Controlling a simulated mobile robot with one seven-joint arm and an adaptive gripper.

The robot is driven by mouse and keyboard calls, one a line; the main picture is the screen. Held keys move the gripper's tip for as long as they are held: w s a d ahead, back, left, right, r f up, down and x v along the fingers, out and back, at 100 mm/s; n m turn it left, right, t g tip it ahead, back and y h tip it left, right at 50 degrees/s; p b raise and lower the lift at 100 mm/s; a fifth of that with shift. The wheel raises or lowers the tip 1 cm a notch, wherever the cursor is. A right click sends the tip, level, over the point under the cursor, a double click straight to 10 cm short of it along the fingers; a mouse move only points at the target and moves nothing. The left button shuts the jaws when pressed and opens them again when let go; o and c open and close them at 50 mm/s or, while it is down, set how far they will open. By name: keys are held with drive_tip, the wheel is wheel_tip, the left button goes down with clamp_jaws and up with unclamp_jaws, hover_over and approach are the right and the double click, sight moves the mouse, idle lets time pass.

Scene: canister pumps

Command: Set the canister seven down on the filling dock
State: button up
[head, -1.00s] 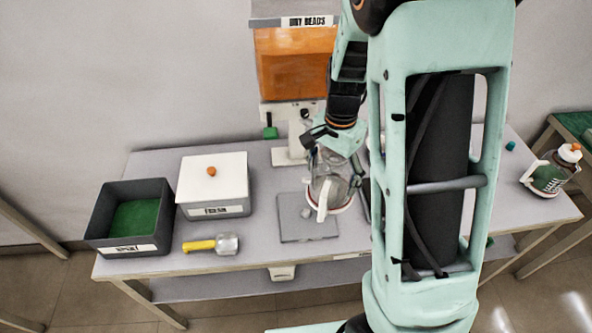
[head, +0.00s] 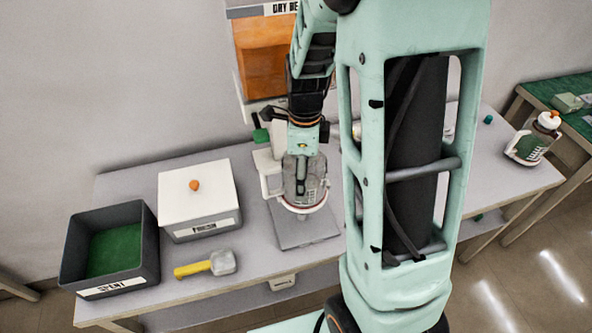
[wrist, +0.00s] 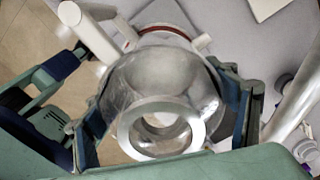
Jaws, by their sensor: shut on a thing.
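The canister (head: 318,186) is clear, with a white handle on its left and a red band near its bottom. No number on it is readable to me. My gripper (head: 301,172) is shut around its body, and in the wrist view a finger presses on each side of the clear canister (wrist: 160,75). The canister looks upright, over the back part of a grey square plate (head: 308,236), which I take for the filling dock. The canister hides part of that plate. I cannot tell whether its bottom touches the plate or hangs just above it.
The orange dry beads dispenser (head: 262,60) stands behind my arm. A white lidded box (head: 196,200), a dark bin with a green floor (head: 112,252) and a yellow-handled scoop (head: 208,265) are at left. Another handled canister (head: 528,145) stands at the right end.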

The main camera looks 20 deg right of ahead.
drive_tip(key=shift+r, duration=0.1)
idle(0.4)
drive_tip(key=shift+f+b, duration=2.3)
drive_tip(key=shift+f, duration=1.15)
drive_tip(key=shift+f+b, duration=0.7)
drive_tip(key=shift+f, duration=0.85)
drive_tip(key=o, duration=1.8)
wheel_tip(320, 180, up, 12)
drive_tip(key=shift+r, duration=0.1)
